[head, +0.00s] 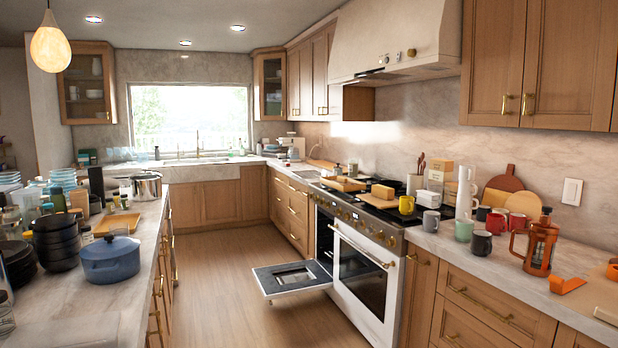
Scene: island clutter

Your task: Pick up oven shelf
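The white oven range (366,268) stands along the right-hand counter. Its narrow left compartment has its door (290,279) folded down and open over the floor. The inside of that compartment (324,238) is dark and seen at a steep angle, so I cannot make out an oven shelf in it. The wide right oven door (358,275) is shut, with a dark window and a handle across its top. Neither of my grippers is in view.
The island (134,230) on the left is crowded with dark bowls (56,242), a blue pot (110,260) and glassware. Mugs and an orange French press (538,248) stand on the right counter. The wooden floor (215,280) between is clear apart from the open door.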

